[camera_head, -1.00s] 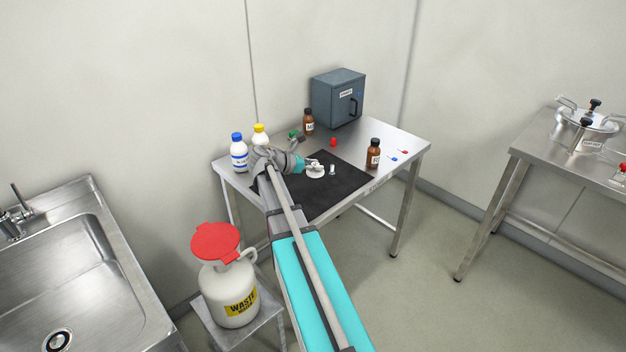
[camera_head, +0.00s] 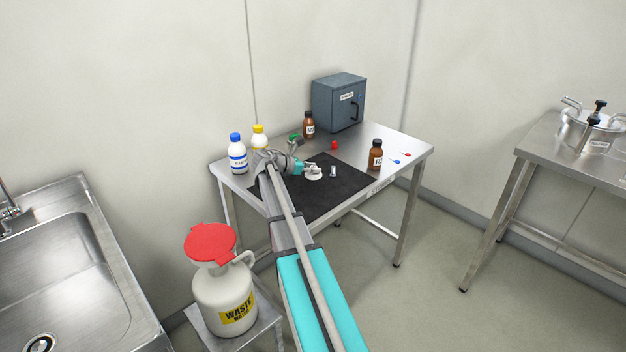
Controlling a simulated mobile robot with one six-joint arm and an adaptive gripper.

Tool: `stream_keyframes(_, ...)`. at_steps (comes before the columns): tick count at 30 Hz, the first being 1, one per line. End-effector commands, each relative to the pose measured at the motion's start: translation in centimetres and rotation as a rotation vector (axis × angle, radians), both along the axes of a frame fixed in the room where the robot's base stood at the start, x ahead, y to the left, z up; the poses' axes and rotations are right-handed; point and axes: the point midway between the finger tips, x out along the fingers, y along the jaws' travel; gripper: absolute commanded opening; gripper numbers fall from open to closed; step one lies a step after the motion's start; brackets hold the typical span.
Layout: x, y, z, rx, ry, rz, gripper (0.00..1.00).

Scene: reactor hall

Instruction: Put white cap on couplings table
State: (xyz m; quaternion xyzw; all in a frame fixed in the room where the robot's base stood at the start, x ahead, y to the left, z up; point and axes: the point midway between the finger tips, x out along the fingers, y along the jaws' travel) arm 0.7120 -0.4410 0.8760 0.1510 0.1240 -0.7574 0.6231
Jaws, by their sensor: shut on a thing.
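The white cap (camera_head: 313,173) is a small round white piece at the fingertips of my gripper (camera_head: 311,167). My gripper is shut on it, over the black mat (camera_head: 345,181) on the steel table in the middle. I cannot tell whether the cap touches the mat or hangs just above it. A small metallic cylinder (camera_head: 333,171) stands on the mat just right of the cap. I cannot tell which table is the couplings table.
Blue-capped (camera_head: 237,153) and yellow-capped (camera_head: 259,137) white bottles stand left on the table. Brown bottles (camera_head: 375,155) (camera_head: 308,124), a red piece (camera_head: 334,145) and a grey cabinet (camera_head: 338,102) are also there. A waste can (camera_head: 222,298), a sink (camera_head: 50,265) and a right-hand table (camera_head: 540,145) surround it.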

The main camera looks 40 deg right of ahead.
Motion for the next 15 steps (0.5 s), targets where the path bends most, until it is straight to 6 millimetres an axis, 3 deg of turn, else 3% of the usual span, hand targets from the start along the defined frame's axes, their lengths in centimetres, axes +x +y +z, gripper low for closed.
stream_keyframes(8,0.0,0.0,0.0,0.000,0.000,0.000,0.00)
stream_keyframes(15,0.8,-0.6,-1.3,0.000,0.000,-0.001,0.00)
